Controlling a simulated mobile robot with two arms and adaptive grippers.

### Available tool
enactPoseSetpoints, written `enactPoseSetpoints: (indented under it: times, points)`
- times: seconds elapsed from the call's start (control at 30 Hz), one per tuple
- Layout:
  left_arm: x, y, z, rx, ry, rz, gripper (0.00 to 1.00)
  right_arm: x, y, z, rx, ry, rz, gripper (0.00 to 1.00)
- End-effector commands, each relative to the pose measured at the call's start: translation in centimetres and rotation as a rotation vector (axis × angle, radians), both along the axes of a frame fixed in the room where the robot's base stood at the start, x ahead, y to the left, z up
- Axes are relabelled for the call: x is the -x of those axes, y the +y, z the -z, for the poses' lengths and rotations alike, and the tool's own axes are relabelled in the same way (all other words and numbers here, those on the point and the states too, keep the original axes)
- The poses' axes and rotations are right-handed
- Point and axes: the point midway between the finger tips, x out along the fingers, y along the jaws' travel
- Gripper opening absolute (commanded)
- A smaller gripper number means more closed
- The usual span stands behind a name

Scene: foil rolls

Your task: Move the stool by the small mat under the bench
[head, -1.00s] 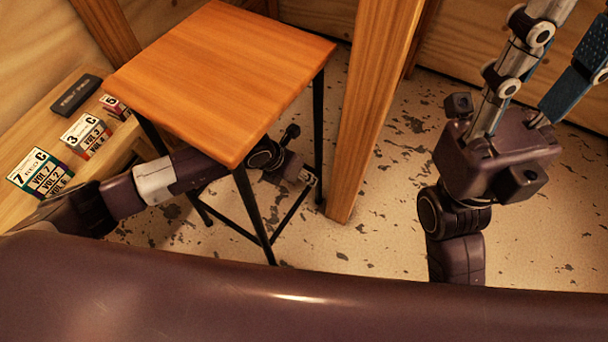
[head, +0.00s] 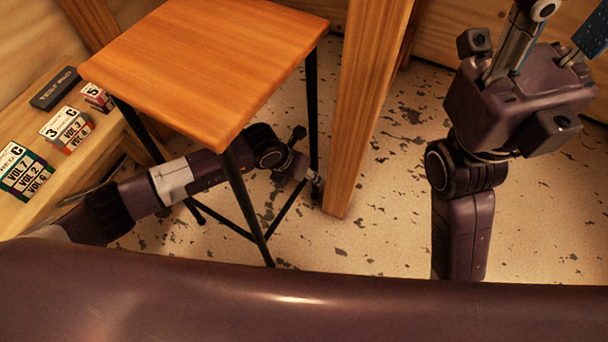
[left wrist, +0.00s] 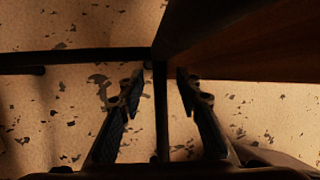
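The stool (head: 215,65) has a square orange-brown wooden seat and thin black legs with low crossbars. It stands upright on the floor. My left arm passes below the seat, and my left gripper (head: 316,188) is at the stool's far-right leg, low down. In the left wrist view a dark upright bar (left wrist: 161,125), apparently that leg, stands between the two fingers of the left gripper (left wrist: 160,79), with a gap on each side. My right gripper (head: 556,38) is raised at the upper right, fingers apart, empty as far as seen; its tips are cut off. I cannot see the mat.
A wooden post (head: 365,110) stands close to the right of the stool and my left gripper. A low wooden surface (head: 75,180) at left carries several lettered boxes (head: 68,130) and a dark case (head: 56,88). Speckled floor (head: 385,215) is open at right.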

Motion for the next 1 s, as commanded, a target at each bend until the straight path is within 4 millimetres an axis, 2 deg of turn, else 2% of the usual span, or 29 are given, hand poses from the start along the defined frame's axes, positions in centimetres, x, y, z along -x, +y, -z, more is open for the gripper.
enactPoseSetpoints:
  times: [0.3,0.6,1.0]
  points:
    - [-0.08,-0.09,0.13,0.000,-0.001,0.000,0.32,0.09,0.01,-0.13,0.000,-0.005,0.000,0.40]
    - [-0.07,-0.07,0.13,0.000,-0.001,0.000,0.00,0.11,0.02,-0.13,0.000,-0.006,0.000,0.40]
    - [-0.07,-0.06,0.12,0.000,0.000,0.000,0.00,0.11,0.02,-0.12,0.000,-0.006,0.000,0.40]
